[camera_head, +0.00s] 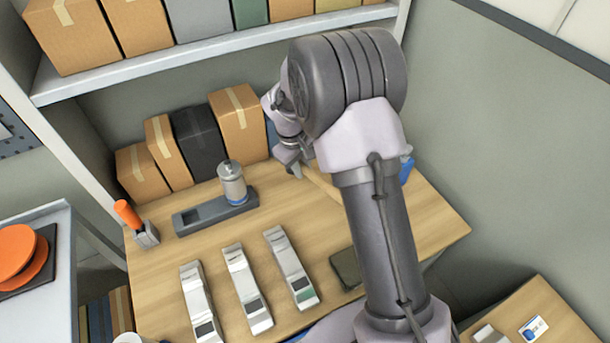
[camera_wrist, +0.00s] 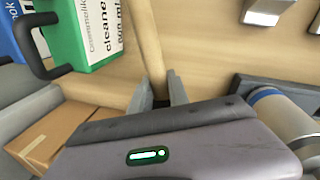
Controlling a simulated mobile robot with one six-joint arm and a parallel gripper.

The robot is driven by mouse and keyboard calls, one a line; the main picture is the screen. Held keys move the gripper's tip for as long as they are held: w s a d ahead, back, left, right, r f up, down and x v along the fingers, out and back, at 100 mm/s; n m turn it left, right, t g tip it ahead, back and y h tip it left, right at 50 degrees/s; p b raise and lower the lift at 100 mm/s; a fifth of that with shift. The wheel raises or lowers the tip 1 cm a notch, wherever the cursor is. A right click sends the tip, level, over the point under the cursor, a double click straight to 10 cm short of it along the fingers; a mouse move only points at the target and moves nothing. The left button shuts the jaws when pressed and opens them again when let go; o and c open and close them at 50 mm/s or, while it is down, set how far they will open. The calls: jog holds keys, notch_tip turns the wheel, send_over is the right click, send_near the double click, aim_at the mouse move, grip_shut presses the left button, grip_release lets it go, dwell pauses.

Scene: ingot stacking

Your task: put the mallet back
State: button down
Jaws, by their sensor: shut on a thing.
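The mallet shows only as a pale wooden handle; it runs up between my fingers in the wrist view (camera_wrist: 148,45) and beside my gripper in the head view (camera_head: 321,187). My gripper (camera_wrist: 161,90) is shut on this handle. In the head view my gripper (camera_head: 293,165) is at the back of the wooden table (camera_head: 160,275), right of the boxes. The mallet's head is not visible; in the head view my arm covers the far part of the handle. I cannot tell whether the handle touches the table.
A green cleaner container (camera_wrist: 90,30) stands close left of the handle in the wrist view. A grey tray (camera_head: 190,217) with a metal cylinder (camera_head: 232,185) stands left of my gripper. Three grey bars (camera_head: 245,288) and a dark block (camera_head: 346,268) lie nearer. Cardboard boxes (camera_head: 236,125) line the back.

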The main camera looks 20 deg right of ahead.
dwell(0.3)
jog(key=shift+f+b, duration=2)
jog(key=shift+f, duration=0.95)
jog(key=shift+f+b, duration=0.3)
jog(key=shift+f, duration=0.2)
jog(key=c, duration=1.5)
grip_release()
jog(key=shift+o, duration=0.2)
jog(key=shift+s+a+r+p, duration=0.1)
jog(key=shift+a+r+p, duration=0.05)
jog(key=shift+r+p, duration=0.55)
jog(key=shift+s+a+r+p, duration=0.1)
jog(key=shift+r+p, duration=0.35)
jog(key=shift+r, duration=0.4)
jog(key=shift+f, duration=0.1)
